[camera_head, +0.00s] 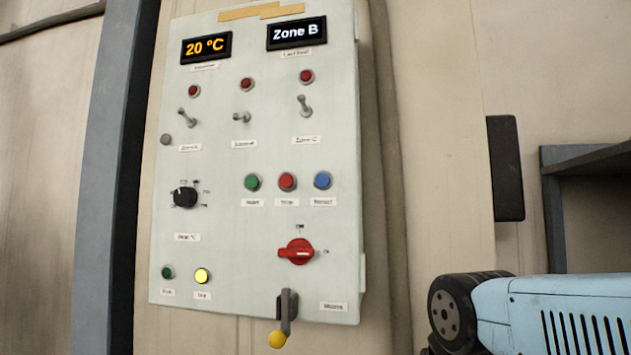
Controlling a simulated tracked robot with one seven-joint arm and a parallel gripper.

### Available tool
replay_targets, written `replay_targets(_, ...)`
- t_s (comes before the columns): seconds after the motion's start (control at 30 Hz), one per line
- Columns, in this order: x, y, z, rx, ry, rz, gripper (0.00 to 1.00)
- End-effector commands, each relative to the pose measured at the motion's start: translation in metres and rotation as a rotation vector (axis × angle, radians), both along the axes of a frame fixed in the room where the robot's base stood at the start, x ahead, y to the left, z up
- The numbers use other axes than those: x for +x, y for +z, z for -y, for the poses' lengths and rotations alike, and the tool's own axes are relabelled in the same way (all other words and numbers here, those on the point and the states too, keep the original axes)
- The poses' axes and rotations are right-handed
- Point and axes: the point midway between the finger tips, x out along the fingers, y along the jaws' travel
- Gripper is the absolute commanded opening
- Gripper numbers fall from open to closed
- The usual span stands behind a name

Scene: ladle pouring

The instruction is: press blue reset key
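The blue reset key (322,180) is a round button on the pale control panel (225,215). It is the rightmost of a row of three, beside a red button (287,182) and a green button (252,182), with a small label below it. Nothing covers it. A light blue, slatted arm link of mine shows at the lower right, with a dark round joint at its left end. It is apart from the panel. My gripper is not in view.
A red rotary switch (296,252) sits below the buttons, and a lever with a yellow knob (278,339) hangs at the panel's lower edge. Toggle switches and a black dial (185,197) are to the left. A dark shelf (590,160) stands at the right.

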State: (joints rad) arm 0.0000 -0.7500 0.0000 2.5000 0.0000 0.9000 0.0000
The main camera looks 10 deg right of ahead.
Motion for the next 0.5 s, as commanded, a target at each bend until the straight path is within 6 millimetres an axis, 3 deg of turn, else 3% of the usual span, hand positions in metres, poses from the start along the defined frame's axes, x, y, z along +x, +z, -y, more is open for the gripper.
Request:
replay_targets(0.37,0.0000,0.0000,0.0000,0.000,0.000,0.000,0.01)
replay_targets(0.5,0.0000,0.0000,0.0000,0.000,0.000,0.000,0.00)
